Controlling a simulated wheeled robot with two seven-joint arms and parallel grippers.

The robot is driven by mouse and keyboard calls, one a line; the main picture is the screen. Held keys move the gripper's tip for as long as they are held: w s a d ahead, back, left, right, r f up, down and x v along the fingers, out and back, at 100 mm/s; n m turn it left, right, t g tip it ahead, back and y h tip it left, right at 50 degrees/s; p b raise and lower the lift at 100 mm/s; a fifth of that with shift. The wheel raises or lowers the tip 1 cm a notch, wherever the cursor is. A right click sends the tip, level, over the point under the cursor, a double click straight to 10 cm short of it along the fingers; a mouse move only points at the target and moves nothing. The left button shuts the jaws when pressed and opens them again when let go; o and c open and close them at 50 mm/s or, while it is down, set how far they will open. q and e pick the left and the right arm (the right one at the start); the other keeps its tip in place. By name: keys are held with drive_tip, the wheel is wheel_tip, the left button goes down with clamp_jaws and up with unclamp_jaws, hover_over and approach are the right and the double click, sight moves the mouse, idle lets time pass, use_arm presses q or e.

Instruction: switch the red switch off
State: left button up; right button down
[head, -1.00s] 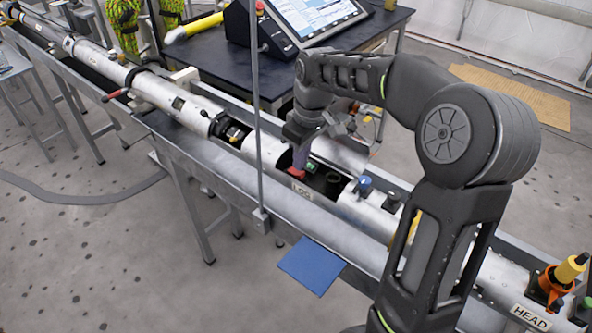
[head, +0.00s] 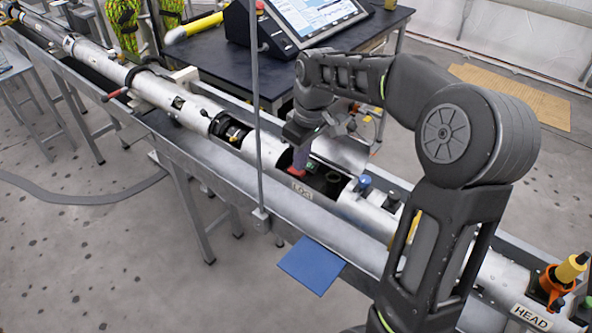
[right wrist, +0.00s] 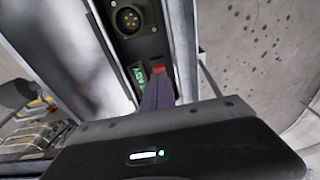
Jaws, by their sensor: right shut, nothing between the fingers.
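The red switch (head: 296,173) sits in the open bay of the long metal tube, just above the LOG label; it also shows in the right wrist view (right wrist: 158,69). A green-lit piece (right wrist: 138,72) is beside it. My right gripper (head: 299,158) reaches down into the bay with its fingers shut and empty. Its fingertips are right at the red switch and cover part of it. I cannot tell whether they touch it, or which way the switch is set. My left gripper is not in view.
The tube lies in a metal trough (head: 225,168) on legs. A round yellow-pinned connector (right wrist: 130,20) is near the switch in the wrist view. A thin upright pole (head: 257,110) stands left of my gripper. A blue panel (head: 311,265) juts from the trough's front. A black table (head: 205,65) with a monitor stands behind.

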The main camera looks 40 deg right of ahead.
drive_tip(key=shift+f+b, duration=0.5)
drive_tip(key=shift+f, duration=0.3)
drive_tip(key=shift+r, duration=0.1)
drive_tip(key=shift+r+p, duration=2.75)
drive_tip(key=shift+r, duration=0.75)
